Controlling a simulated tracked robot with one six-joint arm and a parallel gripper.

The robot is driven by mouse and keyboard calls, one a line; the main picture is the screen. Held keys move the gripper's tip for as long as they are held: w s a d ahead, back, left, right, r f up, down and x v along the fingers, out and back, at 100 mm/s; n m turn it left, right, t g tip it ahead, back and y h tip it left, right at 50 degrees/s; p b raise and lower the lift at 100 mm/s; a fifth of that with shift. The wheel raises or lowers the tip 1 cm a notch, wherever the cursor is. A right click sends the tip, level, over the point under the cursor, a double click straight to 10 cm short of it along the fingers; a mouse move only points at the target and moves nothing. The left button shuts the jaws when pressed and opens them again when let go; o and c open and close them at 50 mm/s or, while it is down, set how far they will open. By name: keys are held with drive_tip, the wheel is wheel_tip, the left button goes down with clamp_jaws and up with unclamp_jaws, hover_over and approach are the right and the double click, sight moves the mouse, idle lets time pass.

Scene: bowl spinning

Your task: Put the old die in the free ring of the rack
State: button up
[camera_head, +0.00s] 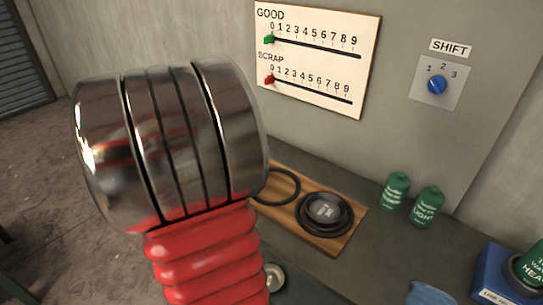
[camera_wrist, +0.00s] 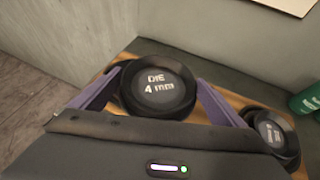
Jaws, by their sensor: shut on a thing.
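My gripper (camera_wrist: 160,78) is shut on a round black die (camera_wrist: 158,88) marked "DIE 4 mm", its purple fingers on either side of it. The wooden rack (camera_head: 290,218) lies on the bench. Its left ring (camera_head: 297,183) is empty where it shows; my arm covers part of it in the head view. A second dark die (camera_head: 325,208) sits in the right ring, and it also shows in the wrist view (camera_wrist: 272,132). The held die is in front of the rack in the wrist view; its height above it I cannot tell. The head view hides my gripper.
Two green bottles (camera_head: 396,190) stand right of the rack. A blue box (camera_head: 490,275) with a green container is at the far right, near a blue cloth (camera_head: 428,294). A wall panel (camera_head: 318,55) with GOOD and SCRAP sliders and a SHIFT dial (camera_head: 437,85) are behind.

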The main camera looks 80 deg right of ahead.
drive_tip(key=s+d+m+g+y, duration=0.1)
drive_tip(key=s+d+m+g, duration=0.1)
drive_tip(key=s, duration=0.9)
drive_tip(key=shift+s+d+r+m+g, duration=0.25)
drive_tip(key=shift+d+m+g, duration=0.1)
drive_tip(key=shift+m+g, duration=0.4)
drive_tip(key=shift+f, duration=0.15)
drive_tip(key=shift+f, duration=4.1)
drive_tip(key=shift+w+a+f, duration=0.1)
drive_tip(key=shift+w+f, duration=0.05)
drive_tip(key=shift+f, duration=0.4)
drive_tip(key=o, duration=1.1)
